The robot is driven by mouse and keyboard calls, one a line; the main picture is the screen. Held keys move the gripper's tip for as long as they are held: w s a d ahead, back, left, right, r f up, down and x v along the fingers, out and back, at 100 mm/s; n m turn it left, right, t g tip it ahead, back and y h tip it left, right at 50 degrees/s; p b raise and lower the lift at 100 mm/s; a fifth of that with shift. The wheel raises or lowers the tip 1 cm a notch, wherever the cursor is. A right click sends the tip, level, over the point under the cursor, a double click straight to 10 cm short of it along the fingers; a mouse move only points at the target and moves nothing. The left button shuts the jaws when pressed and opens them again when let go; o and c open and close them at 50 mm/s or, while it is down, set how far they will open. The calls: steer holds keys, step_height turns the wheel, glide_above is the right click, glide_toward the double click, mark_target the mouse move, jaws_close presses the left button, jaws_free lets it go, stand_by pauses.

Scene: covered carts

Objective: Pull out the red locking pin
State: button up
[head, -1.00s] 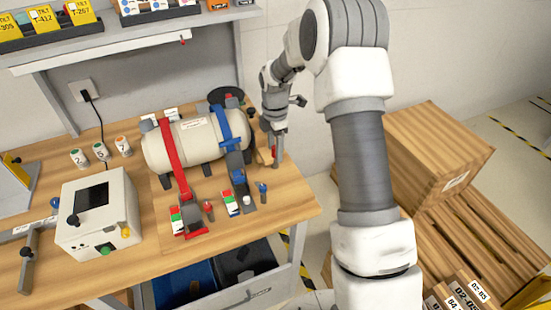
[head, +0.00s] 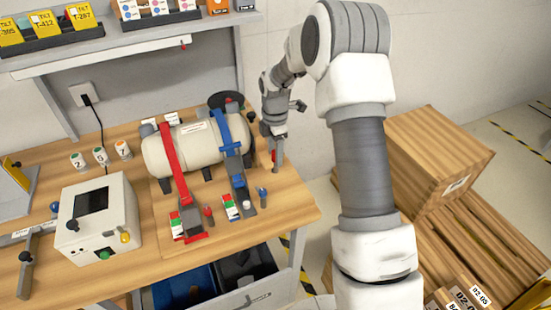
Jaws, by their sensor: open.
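A small red pin (head: 208,212) stands beside the lower end of the red strap (head: 175,165), next to its red buckle base. It looks upright and seated. A similar blue pin (head: 262,192) stands beside the blue strap (head: 228,135). Both straps run over a cream cylindrical tank (head: 190,145) on the bench. My gripper (head: 276,162) points down near the right end of the tank, behind and to the right of both pins. It is open and touches neither pin. A small red patch shows by its fingers; I cannot tell what it belongs to.
A cream control box (head: 97,222) stands at the front left of the wooden bench (head: 240,250). Several numbered cups (head: 101,156) stand behind it. A shelf with yellow bins (head: 80,14) overhangs the back. A large wooden crate (head: 440,150) stands to the right, off the bench.

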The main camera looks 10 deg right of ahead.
jaws_close()
stand_by(1.5)
steer(key=shift+r+p, duration=2)
steer(key=shift+r, duration=1)
